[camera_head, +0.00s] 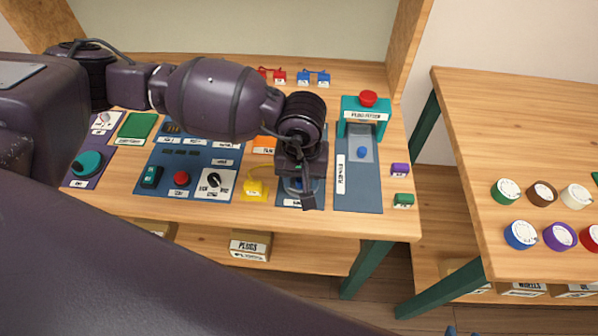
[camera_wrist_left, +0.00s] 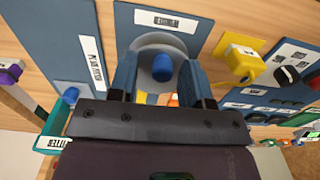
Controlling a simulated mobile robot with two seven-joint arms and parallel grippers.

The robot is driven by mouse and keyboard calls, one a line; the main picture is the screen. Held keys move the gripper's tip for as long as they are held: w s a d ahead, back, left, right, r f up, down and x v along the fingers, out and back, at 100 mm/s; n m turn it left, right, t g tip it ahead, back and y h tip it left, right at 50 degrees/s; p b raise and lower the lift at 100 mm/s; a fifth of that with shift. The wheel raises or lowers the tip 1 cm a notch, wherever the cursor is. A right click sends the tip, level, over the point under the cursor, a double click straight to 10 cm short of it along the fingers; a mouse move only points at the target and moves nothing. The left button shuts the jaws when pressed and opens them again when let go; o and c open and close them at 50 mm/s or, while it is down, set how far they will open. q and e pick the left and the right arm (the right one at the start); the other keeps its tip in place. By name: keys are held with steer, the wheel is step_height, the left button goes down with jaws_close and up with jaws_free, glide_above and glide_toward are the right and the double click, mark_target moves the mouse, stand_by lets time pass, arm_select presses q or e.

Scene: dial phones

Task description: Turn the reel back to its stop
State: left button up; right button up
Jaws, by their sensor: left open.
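The reel (camera_wrist_left: 165,52) is a grey disc with a blue knob in its middle, on a blue panel (camera_wrist_left: 140,15) in the left wrist view. My left gripper (camera_wrist_left: 160,78) is open, with one blue finger on each side of the knob. I cannot tell whether the fingers touch it. In the head view my left gripper (camera_head: 306,190) hangs over the same panel and hides most of the reel. The stop cannot be made out. Small blue tips at the bottom edge of the head view seem to be my right gripper (camera_head: 462,332), mostly cut off.
A yellow device (camera_head: 257,184) is left of the reel's panel. To the right is a panel with a blue slider knob (camera_head: 362,152) and a teal stand with a red button (camera_head: 368,98). A second table (camera_head: 500,120) at right holds several coloured dials.

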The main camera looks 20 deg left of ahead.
mark_target(301, 180)
arm_select(q)
steer(key=shift+r+p, duration=0.5)
steer(key=shift+r, duration=1.35)
steer(key=shift+r+p, duration=0.55)
steer(key=shift+r, duration=0.2)
steer(key=shift+r+p, duration=0.5)
steer(key=shift+r, duration=0.65)
arm_select(e)
steer(key=shift+t, duration=0.3)
steer(key=r, duration=0.2)
steer(key=w+r, duration=0.1)
steer(key=r, duration=0.1)
steer(key=shift+w+r, duration=0.1)
steer(key=shift+r, duration=0.25)
steer(key=shift+w, duration=0.15)
steer(key=shift+w+a+r, duration=0.1)
steer(key=shift+w+r, duration=0.25)
steer(key=shift+w, duration=0.05)
